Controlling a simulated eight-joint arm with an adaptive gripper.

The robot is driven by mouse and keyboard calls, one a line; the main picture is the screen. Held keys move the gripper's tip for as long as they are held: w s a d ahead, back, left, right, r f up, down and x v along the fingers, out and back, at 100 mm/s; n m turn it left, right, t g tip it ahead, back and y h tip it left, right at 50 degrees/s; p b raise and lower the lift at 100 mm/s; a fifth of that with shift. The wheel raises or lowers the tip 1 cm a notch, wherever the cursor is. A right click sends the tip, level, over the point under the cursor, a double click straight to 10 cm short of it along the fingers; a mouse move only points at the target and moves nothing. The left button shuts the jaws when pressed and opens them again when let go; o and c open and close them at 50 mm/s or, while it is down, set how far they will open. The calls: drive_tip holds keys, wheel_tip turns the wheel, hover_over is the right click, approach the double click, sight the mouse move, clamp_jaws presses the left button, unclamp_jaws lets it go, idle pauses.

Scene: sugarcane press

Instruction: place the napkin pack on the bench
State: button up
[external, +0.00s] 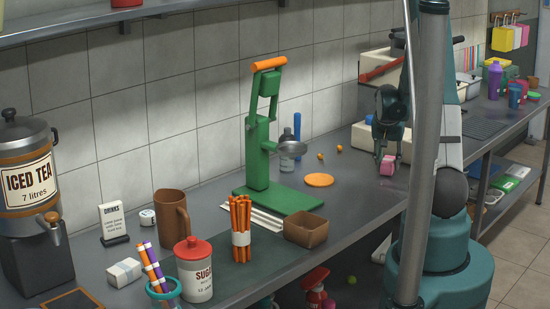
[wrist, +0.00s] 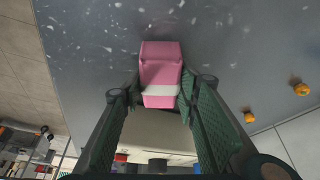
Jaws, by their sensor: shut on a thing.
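The napkin pack, a small pink block with a white band (wrist: 161,61), is between the fingers of my gripper (wrist: 160,95) in the wrist view. My gripper is shut on it, with one finger on each side. In the external view the pink pack (external: 387,166) shows at the lower end of my gripper (external: 382,154), over the right part of the grey bench (external: 350,195). I cannot tell whether the pack touches the bench top or is just above it.
Small orange balls (external: 339,149) and an orange disc (external: 319,180) lie left of my gripper. The green press (external: 262,160) stands further left, with a brown box (external: 304,229) in front. A cream machine with a red handle (external: 380,68) is behind. Bench around the pack looks clear.

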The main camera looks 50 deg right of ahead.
drive_tip(key=shift+f, duration=0.35)
drive_tip(key=o, duration=0.9)
drive_tip(key=shift+r, duration=0.2)
drive_tip(key=p+v, duration=0.2)
drive_tip(key=v, duration=1)
idle(0.7)
